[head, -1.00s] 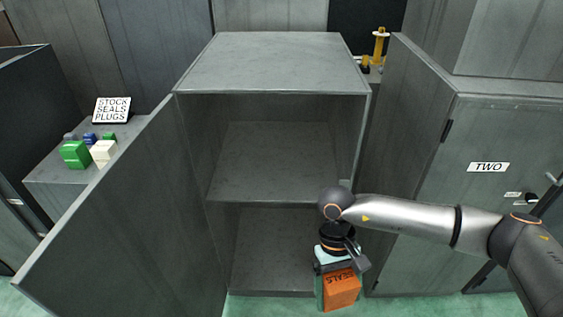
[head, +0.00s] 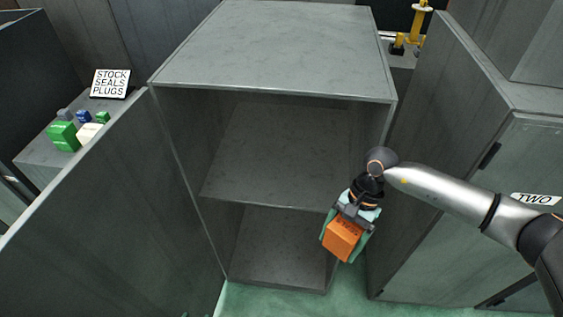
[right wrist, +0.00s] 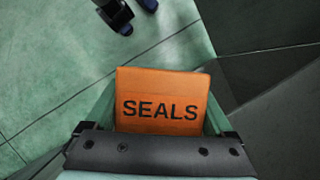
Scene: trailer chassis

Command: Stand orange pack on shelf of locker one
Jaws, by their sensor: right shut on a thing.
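The orange pack (head: 342,238) is held tilted in my right gripper (head: 350,228), in front of the open locker's right side. In the right wrist view the orange pack (right wrist: 162,98) shows the word SEALS between the two greenish fingers. The open locker (head: 270,93) has a middle shelf (head: 270,180) and a floor (head: 275,255), both bare. The pack is outside the locker, about level with its lower compartment. My left gripper is not in view.
The locker's door (head: 100,220) stands open to the left. Locker TWO (head: 450,210) is shut at the right. A side bench (head: 40,150) at the left holds green, white and blue packs and a STOCK SEALS PLUGS sign (head: 111,83). A yellow stand (head: 412,25) is behind.

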